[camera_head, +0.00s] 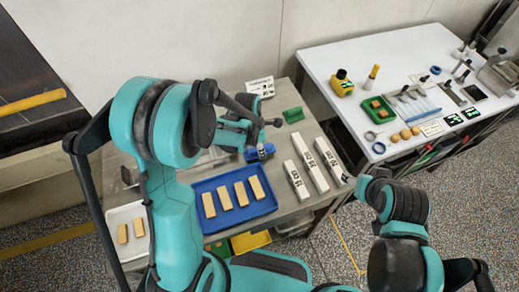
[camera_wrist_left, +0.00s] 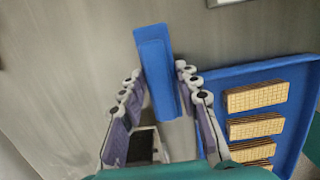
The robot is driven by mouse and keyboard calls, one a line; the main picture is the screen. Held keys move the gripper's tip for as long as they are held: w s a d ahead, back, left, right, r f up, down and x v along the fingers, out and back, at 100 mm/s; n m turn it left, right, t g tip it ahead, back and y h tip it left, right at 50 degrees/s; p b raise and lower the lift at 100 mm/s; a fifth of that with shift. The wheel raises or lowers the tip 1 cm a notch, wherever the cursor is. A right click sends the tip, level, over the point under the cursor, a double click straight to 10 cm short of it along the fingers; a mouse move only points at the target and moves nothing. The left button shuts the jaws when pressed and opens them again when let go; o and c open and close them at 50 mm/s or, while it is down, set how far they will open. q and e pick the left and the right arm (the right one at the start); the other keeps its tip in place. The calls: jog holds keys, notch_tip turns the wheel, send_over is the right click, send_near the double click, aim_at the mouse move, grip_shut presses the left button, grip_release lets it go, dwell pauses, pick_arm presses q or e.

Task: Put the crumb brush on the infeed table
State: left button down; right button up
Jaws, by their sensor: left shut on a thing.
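The blue crumb brush (camera_wrist_left: 158,85) stands between the fingers of my left gripper (camera_wrist_left: 157,100) in the left wrist view, and its blue part reaches past the fingertips. My left gripper is shut on it. In the head view a blue piece that looks like the brush (camera_head: 260,152) shows below my left gripper (camera_head: 256,136), over the grey table (camera_head: 290,220). I cannot tell whether it touches the tabletop. The fingers are partly hidden by the dark links there. My right arm is at the right, and its jaws cannot be made out.
A blue tray (camera_head: 194,187) with several tan bars is close beside the brush. A green block (camera_head: 293,115) and a sign (camera_head: 260,87) are behind. A white table (camera_head: 322,62) with many small items adjoins at right.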

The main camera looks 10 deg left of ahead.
pick_arm(q)
jog(key=shift+f, duration=0.2)
jog(key=c, duration=1.1)
grip_release()
jog(key=shift+r, duration=0.15)
